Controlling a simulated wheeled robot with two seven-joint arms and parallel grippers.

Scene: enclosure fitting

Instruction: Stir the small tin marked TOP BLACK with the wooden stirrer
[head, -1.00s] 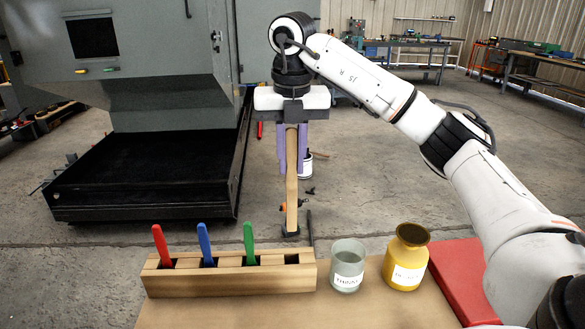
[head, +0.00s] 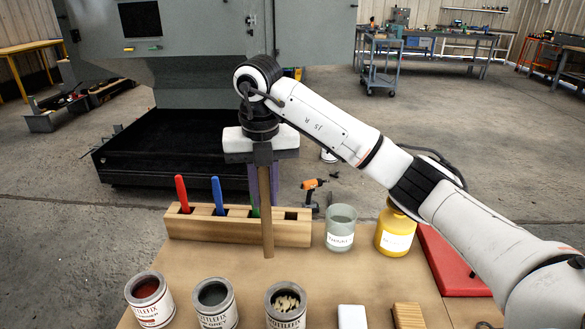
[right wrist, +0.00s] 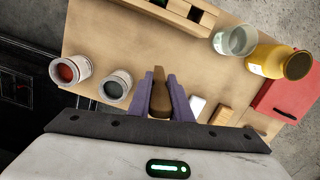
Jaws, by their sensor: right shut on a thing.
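My right gripper (head: 262,195) is shut on the upper part of the wooden stirrer (head: 266,225), which hangs nearly upright above the table. The stirrer also shows between the purple fingers in the right wrist view (right wrist: 159,98). Three small tins stand along the near side: one with red contents (head: 150,301), one with dark grey-green contents (head: 214,304), and one with pale pieces inside (head: 286,307). The stirrer appears behind and clear of them. The tins' small label print is too small to read surely, so I cannot tell which says TOP BLACK. My left gripper is not in view.
A wooden rack (head: 290,232) behind the stirrer holds red, blue and green handled tools, with an empty slot at right. A glass jar (head: 341,232), a yellow bottle (head: 396,236) and a red mat (head: 455,265) lie right. A white block (head: 351,317) and wooden brush-like block (head: 408,316) are near front.

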